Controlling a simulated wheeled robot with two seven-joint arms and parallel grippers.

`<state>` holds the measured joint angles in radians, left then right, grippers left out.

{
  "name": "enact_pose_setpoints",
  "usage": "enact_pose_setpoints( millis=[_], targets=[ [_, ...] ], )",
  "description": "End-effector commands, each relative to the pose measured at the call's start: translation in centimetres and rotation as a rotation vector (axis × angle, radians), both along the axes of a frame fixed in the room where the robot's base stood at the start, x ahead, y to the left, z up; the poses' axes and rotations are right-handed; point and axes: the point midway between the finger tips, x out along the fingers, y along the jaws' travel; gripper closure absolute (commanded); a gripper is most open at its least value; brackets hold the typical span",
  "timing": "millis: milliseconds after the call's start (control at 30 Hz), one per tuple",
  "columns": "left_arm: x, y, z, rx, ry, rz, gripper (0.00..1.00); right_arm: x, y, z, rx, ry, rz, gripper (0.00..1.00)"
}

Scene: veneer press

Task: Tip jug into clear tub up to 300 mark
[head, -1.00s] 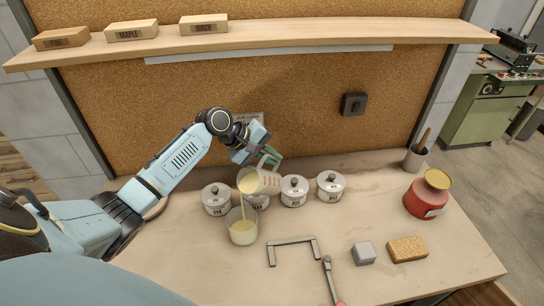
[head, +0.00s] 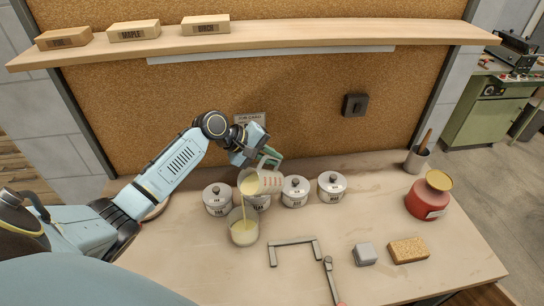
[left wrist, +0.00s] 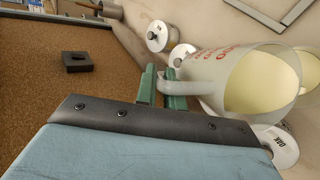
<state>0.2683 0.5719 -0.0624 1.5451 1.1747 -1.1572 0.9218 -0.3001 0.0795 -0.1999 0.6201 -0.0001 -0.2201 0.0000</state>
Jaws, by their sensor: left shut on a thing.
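My left gripper (head: 268,158) is shut on the handle of the jug (head: 270,181), which is clear with red marks and holds pale cream liquid. The jug is tilted to the left above the clear tub (head: 243,236). A thin stream runs from its lip down into the tub. The tub stands upright on the bench with pale liquid in its lower part; its marks are too small to read. In the left wrist view the green fingers (left wrist: 162,88) grip the jug handle, and the jug (left wrist: 235,78) shows liquid near its mouth. My right gripper is out of view.
Several lidded grey pots (head: 294,192) stand in a row behind and beside the tub. A shelf (head: 270,38) runs above.

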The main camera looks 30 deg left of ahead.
Motion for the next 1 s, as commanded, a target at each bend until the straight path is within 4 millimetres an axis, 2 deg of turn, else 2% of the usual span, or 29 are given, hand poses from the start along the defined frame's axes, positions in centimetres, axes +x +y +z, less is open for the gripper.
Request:
enact_pose_setpoints(
  millis=[1000],
  targets=[
    [-0.34,0.08,0.49,-0.017,-0.071,-0.001,1.0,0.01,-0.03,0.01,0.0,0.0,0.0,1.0]
  ],
)
